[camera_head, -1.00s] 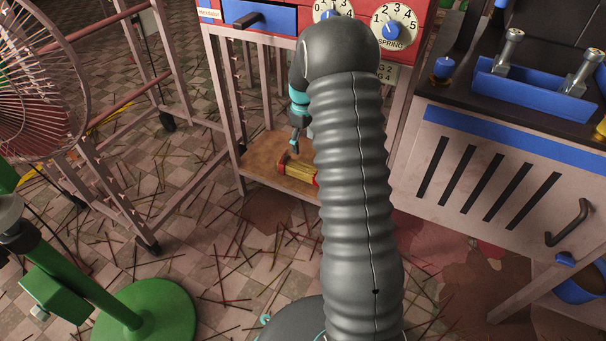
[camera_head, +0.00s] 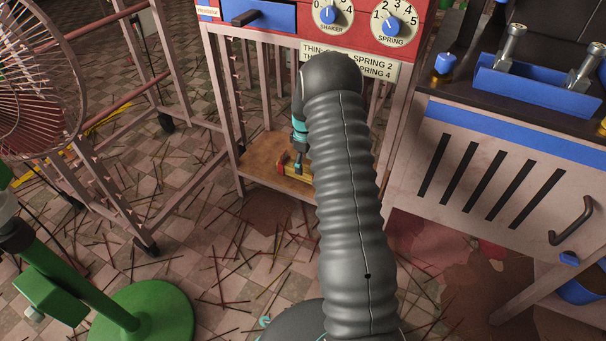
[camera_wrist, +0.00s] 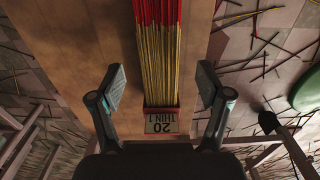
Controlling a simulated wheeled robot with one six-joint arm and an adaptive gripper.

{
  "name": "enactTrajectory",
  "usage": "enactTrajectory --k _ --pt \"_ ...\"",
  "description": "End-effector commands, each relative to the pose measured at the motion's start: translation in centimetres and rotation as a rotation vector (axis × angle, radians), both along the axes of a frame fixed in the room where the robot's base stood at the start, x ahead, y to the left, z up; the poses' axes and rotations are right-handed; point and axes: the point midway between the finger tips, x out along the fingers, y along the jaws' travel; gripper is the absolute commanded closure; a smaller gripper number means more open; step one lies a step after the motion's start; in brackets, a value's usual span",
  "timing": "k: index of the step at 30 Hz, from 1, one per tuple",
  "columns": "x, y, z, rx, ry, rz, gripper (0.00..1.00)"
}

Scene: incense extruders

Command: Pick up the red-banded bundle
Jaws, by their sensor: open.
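The red-banded bundle is a tight bunch of yellow sticks with red upper ends. In the wrist view the bundle (camera_wrist: 158,55) lies on a brown wooden shelf (camera_wrist: 85,50), its near end at a red-edged label reading "20 THIN 1". My gripper (camera_wrist: 160,86) is open and empty, with one finger on each side of the bundle and a gap to both. In the head view the bundle (camera_head: 282,162) shows only in part on the low shelf (camera_head: 256,160). My gripper (camera_head: 299,164) points down at it, and my arm hides the rest.
The shelf sits inside a pink metal frame under a red panel (camera_head: 405,12) with dials. A bench (camera_head: 450,150) stands at the right, a rack (camera_head: 100,185) and fan (camera_head: 40,80) at the left. Loose sticks litter the tiled floor.

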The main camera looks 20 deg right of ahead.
Motion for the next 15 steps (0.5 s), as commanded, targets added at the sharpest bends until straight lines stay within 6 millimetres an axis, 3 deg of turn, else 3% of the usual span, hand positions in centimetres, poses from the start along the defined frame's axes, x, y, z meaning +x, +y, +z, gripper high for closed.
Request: enactTrajectory --k 12,15 --pt "0.3 0.2 -4.7 0.000 0.001 0.000 0.23" --pt "0.3 0.2 -5.1 -0.001 -0.001 -0.001 0.23"
